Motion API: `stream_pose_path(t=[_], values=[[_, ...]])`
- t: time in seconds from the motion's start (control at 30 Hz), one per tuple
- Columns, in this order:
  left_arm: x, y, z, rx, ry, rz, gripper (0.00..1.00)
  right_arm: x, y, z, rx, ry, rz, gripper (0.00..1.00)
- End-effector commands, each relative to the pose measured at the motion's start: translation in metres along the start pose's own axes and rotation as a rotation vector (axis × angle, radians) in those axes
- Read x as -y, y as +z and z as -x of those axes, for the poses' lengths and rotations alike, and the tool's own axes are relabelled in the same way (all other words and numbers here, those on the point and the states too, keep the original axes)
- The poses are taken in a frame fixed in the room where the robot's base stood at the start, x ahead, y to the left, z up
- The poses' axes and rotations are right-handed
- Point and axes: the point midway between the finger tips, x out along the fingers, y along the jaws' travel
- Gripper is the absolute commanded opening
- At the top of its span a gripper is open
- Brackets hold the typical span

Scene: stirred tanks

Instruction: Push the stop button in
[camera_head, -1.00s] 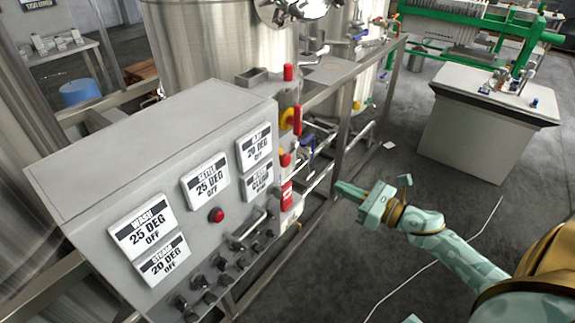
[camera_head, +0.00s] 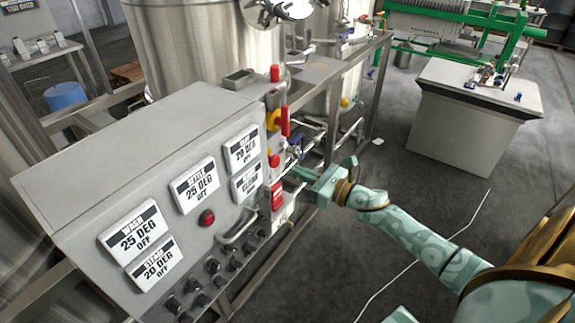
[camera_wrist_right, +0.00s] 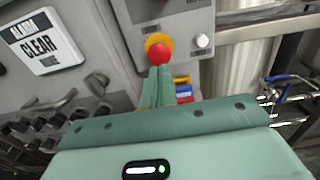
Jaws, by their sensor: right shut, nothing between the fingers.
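The stop button, a red mushroom head on a yellow collar, shows in the wrist view (camera_wrist_right: 160,51) on a grey box face. In the head view it is small (camera_head: 274,159), on the narrow end of the control cabinet (camera_head: 130,160). My right gripper (camera_head: 292,172) is shut and empty, just right of the button. In the wrist view its closed fingertips (camera_wrist_right: 159,70) lie just below the red head and overlap its lower edge in the picture. I cannot tell whether they touch it. The button looks unblocked otherwise. My left gripper is not in view.
A red-handled yellow switch (camera_head: 280,120) sits above the button, and a red box (camera_head: 278,196) below it. A white button (camera_wrist_right: 202,40) is close by. The cabinet front has labels, a handle (camera_head: 238,228) and several black knobs. Steel tanks (camera_head: 200,45) stand behind.

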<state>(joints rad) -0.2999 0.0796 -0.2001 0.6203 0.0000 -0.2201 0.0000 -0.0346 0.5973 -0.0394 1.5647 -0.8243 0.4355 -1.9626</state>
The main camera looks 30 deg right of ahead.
Motion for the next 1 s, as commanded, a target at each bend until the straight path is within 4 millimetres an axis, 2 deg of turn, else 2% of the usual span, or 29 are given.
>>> stream_pose_path(t=[0.1, 0.3, 0.73, 0.9, 1.0], values=[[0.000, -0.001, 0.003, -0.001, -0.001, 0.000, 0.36, 0.000, 0.002, -0.021, 0.002, 0.000, -0.001, 0.00], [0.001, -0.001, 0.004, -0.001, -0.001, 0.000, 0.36, 0.000, 0.001, -0.041, 0.001, 0.000, -0.001, 0.00], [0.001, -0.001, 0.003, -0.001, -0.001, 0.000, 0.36, 0.000, 0.000, -0.045, 0.000, 0.001, -0.001, 0.00], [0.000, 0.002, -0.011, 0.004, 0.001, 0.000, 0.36, 0.000, -0.003, -0.062, 0.001, 0.001, 0.002, 0.00], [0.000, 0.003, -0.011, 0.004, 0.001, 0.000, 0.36, 0.000, -0.001, -0.067, 0.001, -0.001, 0.000, 0.00]])
